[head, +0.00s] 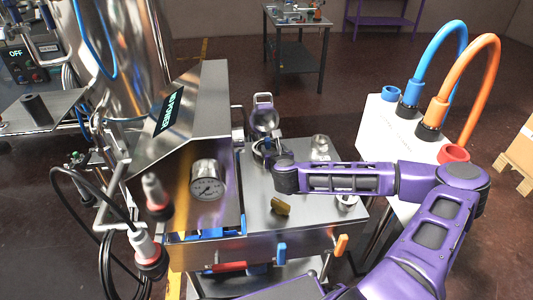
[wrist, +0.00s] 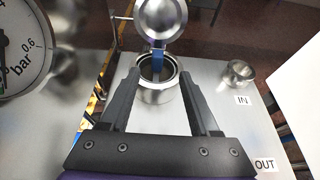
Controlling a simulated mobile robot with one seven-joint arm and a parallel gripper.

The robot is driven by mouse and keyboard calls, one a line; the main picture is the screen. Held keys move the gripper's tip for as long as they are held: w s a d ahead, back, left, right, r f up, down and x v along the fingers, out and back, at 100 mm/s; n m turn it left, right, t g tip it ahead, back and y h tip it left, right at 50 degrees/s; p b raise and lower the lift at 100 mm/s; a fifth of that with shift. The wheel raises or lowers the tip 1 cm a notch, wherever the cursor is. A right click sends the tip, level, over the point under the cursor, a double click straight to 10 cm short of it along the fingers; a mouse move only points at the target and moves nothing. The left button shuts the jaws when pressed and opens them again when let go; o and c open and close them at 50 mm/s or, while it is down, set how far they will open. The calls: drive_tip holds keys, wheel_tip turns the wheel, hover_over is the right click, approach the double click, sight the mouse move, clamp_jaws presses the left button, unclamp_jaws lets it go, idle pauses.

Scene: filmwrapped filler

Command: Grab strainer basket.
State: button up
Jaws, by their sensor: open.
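A round steel housing (wrist: 158,92) stands on the steel worktop with its round lid (wrist: 160,20) swung open behind it. A blue upright piece (wrist: 157,60) shows at the housing's mouth. I cannot tell whether it belongs to the strainer basket, and the basket is not clearly visible. The open lid also shows in the head view (head: 264,121). My gripper (wrist: 159,74) is open, with one dark finger on each side of the housing's mouth. Nothing is visibly clamped between the fingers. In the head view my arm hides part of the housing.
A small steel cup (wrist: 238,72) stands by the IN label (wrist: 243,100); an OUT label (wrist: 265,164) is nearer. A pressure gauge (head: 207,180) is on the machine at the left. A white box with hoses (head: 385,135) stands right.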

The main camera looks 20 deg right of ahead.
sight(268, 141)
drive_tip(key=b+x, duration=0.1)
drive_tip(key=x, duration=1)
drive_tip(key=shift+a+f, duration=0.1)
drive_tip(key=shift+a, duration=0.1)
clamp_jaws()
idle(1.0)
